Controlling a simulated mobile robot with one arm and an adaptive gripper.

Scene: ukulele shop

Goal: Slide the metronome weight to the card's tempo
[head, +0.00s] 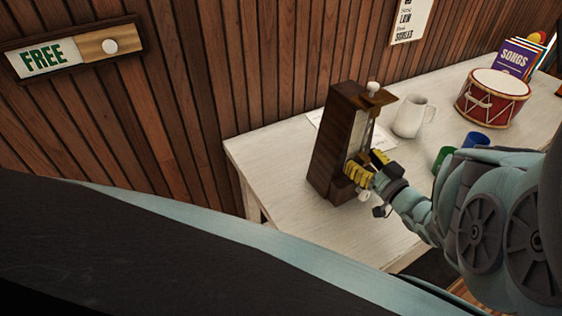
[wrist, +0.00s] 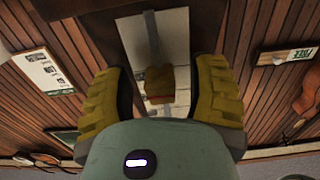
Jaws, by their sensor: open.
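The dark wooden metronome (head: 334,146) stands upright near the left end of the white table, with a pale knob (head: 373,88) at its top. My gripper (head: 368,166) is at its front, low down. In the wrist view its two yellow fingers stand apart. A small brown-gold block (wrist: 160,82), apparently the weight, shows between them with space on both sides. Behind it is the pale scale plate (wrist: 155,35), whose marks I cannot read. A white sheet (head: 313,117), perhaps the card, lies behind the metronome, partly hidden; its tempo is unreadable.
A white mug (head: 409,117) stands close right of the metronome. Green (head: 443,157) and blue (head: 475,140) cups are beside my arm. A red drum (head: 493,97) and SONGS books (head: 515,58) are farther right. The wood wall bears a FREE sign (head: 45,57). The table's front-left corner is clear.

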